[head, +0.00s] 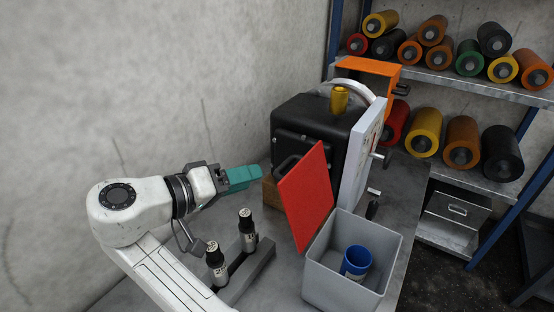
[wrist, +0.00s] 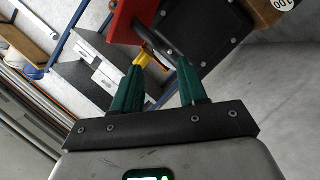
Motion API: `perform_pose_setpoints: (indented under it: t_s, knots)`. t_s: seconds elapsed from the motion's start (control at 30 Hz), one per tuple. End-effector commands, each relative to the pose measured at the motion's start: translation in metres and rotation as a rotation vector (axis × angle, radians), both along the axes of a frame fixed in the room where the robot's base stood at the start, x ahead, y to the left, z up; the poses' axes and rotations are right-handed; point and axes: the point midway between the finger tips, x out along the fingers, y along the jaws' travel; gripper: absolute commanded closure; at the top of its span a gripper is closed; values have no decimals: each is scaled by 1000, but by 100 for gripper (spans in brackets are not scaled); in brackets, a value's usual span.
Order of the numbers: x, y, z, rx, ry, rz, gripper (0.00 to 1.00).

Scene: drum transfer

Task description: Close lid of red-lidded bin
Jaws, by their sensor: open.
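The grey bin (head: 312,272) stands on the bench at lower centre in the head view. Its red lid (head: 307,195) is open, standing up steeply along the bin's left side and leaning left. A blue cup-like object (head: 356,262) is inside the bin. My gripper (head: 258,174), with teal fingers, is to the left of the lid, apart from it and near its upper part in the picture. In the wrist view my gripper (wrist: 160,62) is open, with a gap between the fingers. Part of the red lid (wrist: 124,18) shows beyond the fingertips at the top.
A black machine (head: 305,122) with a pale upright plate (head: 364,150) stands behind the lid. Shelves with coloured rollers (head: 462,140) are at the right. A concrete wall (head: 150,80) bounds the left.

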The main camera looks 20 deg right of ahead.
Motion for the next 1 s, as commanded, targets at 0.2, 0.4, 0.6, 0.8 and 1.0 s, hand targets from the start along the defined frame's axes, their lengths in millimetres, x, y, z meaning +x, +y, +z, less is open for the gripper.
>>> perform_pose_setpoints:
  t_s: [0.2,0.4,0.6,0.8,1.0]
  knots:
    - [10,-34,-6,1,3,-6,58]
    - [21,-66,-14,1,2,-3,58]
    - [28,-88,-21,1,3,-3,58]
    - [30,-94,-24,1,1,-2,58]
    - [30,-94,-24,1,1,-2,58]
